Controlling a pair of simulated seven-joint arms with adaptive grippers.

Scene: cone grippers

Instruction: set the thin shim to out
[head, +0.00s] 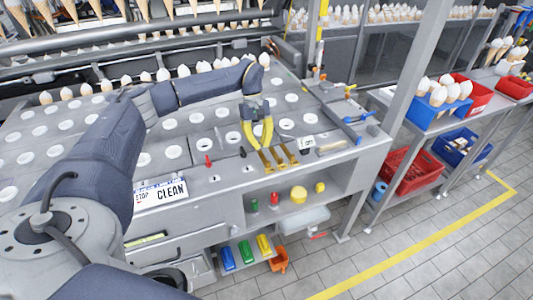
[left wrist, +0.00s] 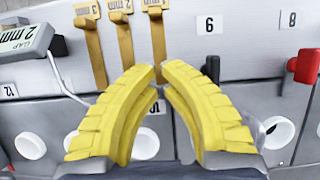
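Several flat brass shims stick out of the front edge of the perforated bench plate. In the left wrist view they are a left shim (left wrist: 90,40), a middle shim (left wrist: 123,40) and a right shim (left wrist: 156,35); their mm labels are cut by the frame edge or too small to read surely. The right one also shows in the head view (head: 265,160), leftmost there. My left gripper (left wrist: 159,72), with yellow fingers, is at that shim, its tips close together around or over the inner end. The tips hide whether they touch it. My right gripper is not in view.
A grey gauge marked 2 mm (left wrist: 25,38) lies beside the shims. A plate marked 6 (left wrist: 209,25), a black knob (left wrist: 211,68) and a red-handled lever (left wrist: 304,68) are on the other side.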

